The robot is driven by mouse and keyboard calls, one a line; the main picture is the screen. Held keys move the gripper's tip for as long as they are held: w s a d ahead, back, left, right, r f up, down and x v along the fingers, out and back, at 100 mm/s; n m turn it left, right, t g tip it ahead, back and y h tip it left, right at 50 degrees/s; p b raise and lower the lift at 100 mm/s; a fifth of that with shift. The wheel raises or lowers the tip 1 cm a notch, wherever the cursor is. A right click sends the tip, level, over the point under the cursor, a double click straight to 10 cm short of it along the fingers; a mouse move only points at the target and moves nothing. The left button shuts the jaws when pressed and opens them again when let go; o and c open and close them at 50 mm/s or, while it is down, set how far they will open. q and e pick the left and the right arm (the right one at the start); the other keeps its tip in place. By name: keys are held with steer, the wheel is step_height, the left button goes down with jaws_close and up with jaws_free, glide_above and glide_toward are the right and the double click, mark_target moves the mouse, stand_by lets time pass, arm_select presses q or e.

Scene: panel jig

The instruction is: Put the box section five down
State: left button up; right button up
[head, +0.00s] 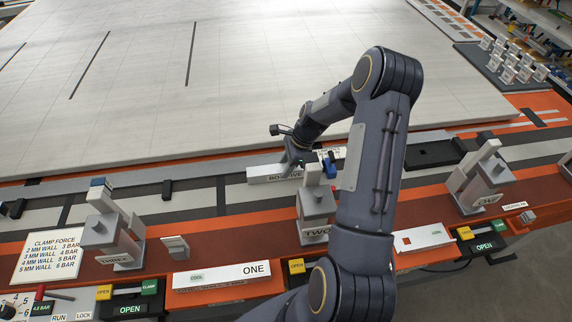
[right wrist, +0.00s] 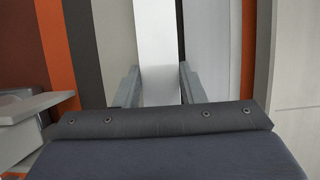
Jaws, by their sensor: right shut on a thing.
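The box section five (head: 268,174) is a white bar with a dark label, lying along the near edge of the large pale panel (head: 250,80). My right gripper (head: 297,163) is shut on it near its right part, and the arm hides some of it. In the right wrist view the white bar (right wrist: 156,35) runs between the two fingers of the gripper (right wrist: 158,85). I cannot tell whether the bar touches the surface below. My left gripper is not in view.
A clamp marked two (head: 316,205) stands close in front of the bar. Other clamps stand at left (head: 112,235) and right (head: 480,182). A white piece marked one (head: 222,275) lies at the front. A clamp force sign (head: 52,255) is at left.

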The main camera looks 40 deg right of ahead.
steer(key=o, duration=1.2)
steer(key=shift+f, duration=0.1)
steer(key=shift+c, duration=0.2)
steer(key=b+v, duration=0.1)
steer(key=v, duration=1.1)
